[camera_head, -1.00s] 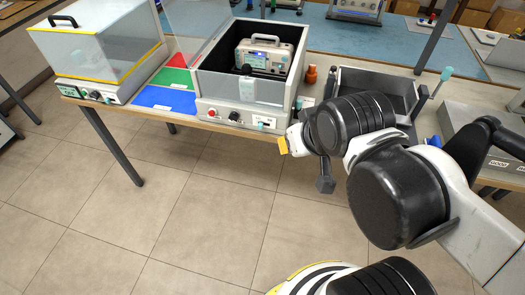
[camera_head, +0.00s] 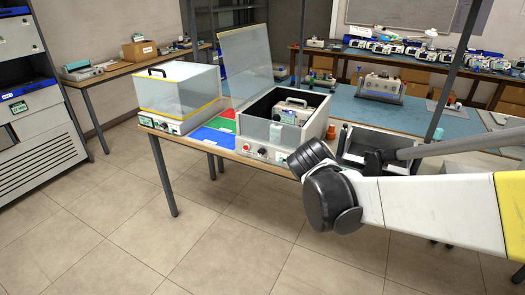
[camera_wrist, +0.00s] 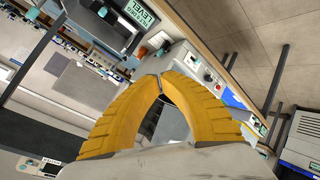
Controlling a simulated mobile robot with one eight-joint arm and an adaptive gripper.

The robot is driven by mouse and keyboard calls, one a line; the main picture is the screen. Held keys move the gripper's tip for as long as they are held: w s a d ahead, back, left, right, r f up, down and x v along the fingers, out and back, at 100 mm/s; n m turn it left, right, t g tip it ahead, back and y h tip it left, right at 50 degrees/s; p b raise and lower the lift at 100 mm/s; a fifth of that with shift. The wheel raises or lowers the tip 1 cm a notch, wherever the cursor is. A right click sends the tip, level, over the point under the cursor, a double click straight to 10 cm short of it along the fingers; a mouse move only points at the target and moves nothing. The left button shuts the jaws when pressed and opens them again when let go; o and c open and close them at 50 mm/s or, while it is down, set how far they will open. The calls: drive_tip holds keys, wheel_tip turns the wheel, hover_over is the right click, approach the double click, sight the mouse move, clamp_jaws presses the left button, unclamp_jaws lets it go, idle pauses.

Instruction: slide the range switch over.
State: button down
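The open-topped test box (camera_head: 282,155) stands on the bench, with a red button and a black knob on its front panel. A small teal-marked part at the panel's right end (camera_head: 279,157) looks like the range switch; it is too small to read its position. In the head view my arm hides the gripper.
An instrument (camera_head: 288,112) sits inside the box. A lidded clear box (camera_head: 178,98) and red, green and blue mats (camera_head: 212,136) lie left. A grey bin (camera_head: 370,145) and orange bottle (camera_head: 331,132) stand right. The floor in front is free.

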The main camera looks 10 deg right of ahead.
drive_tip(key=w+f+n+t+h, duration=0.1)
drive_tip(key=w+f+n+t, duration=0.15)
drive_tip(key=w, duration=0.65)
drive_tip(key=n+t, duration=0.4)
drive_tip(key=n, duration=0.4)
approach(275, 156)
drive_tip(key=s, duration=0.3)
drive_tip(key=shift+a+y, duration=0.3)
drive_tip(key=shift+a, duration=0.15)
drive_tip(key=b+x, duration=0.3)
drive_tip(key=x, duration=0.5)
drive_tip(key=shift+w+d, duration=0.1)
drive_tip(key=shift+w, duration=0.1)
drive_tip(key=shift+w+d+r+b, duration=0.1)
drive_tip(key=shift+w+d+b, duration=0.15)
drive_tip(key=shift+w, duration=0.45)
